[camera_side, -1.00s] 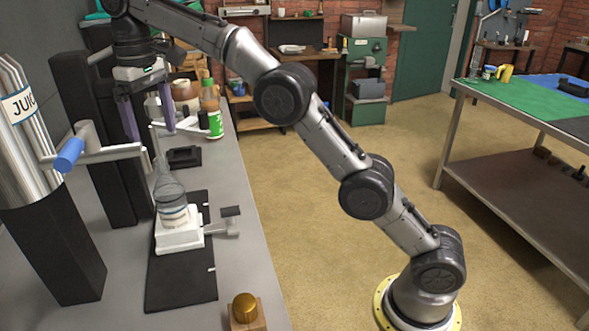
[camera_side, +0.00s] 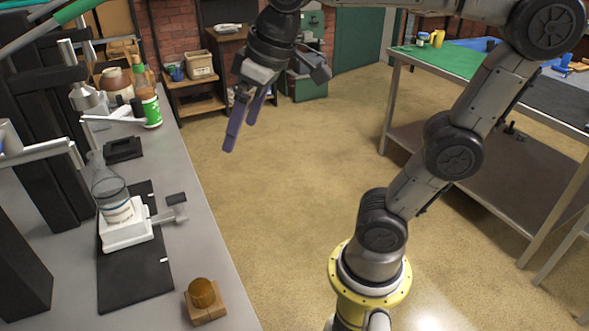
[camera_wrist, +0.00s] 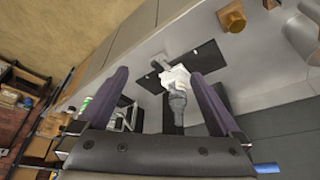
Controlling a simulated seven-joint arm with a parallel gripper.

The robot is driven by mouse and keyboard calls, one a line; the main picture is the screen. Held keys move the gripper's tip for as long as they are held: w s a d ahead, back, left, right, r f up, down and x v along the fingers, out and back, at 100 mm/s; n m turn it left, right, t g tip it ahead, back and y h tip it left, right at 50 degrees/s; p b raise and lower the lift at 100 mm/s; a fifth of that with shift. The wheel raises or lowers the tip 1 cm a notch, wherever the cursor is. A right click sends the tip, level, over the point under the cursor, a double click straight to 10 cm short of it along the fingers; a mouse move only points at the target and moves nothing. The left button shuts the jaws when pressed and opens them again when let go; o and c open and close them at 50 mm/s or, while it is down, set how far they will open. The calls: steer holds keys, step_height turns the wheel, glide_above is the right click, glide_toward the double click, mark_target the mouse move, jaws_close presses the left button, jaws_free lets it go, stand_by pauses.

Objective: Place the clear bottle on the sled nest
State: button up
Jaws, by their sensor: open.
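The clear bottle (camera_side: 112,188) stands upright on the white sled nest (camera_side: 126,235), on the black track plate (camera_side: 135,275) on the bench. It has a conical clear neck and a pale label. My gripper (camera_side: 240,136) is open and empty, off the bench to the right and above the floor, well apart from the bottle. In the wrist view my open purple fingers (camera_wrist: 158,76) frame the bottle (camera_wrist: 178,106) and the white sled (camera_wrist: 175,78) at a distance.
A wooden block with an amber knob (camera_side: 203,297) sits near the bench's front edge. A green-labelled bottle (camera_side: 150,108) and a black tray (camera_side: 123,149) stand farther back. Dark posts line the left. A green-topped table (camera_side: 460,60) stands at right; open floor lies between.

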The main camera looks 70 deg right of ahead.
steer(key=s+d+f+t, duration=0.1)
steer(key=s+f, duration=0.7)
steer(key=shift+s+f, duration=0.25)
steer(key=shift+f, duration=0.05)
stand_by(0.7)
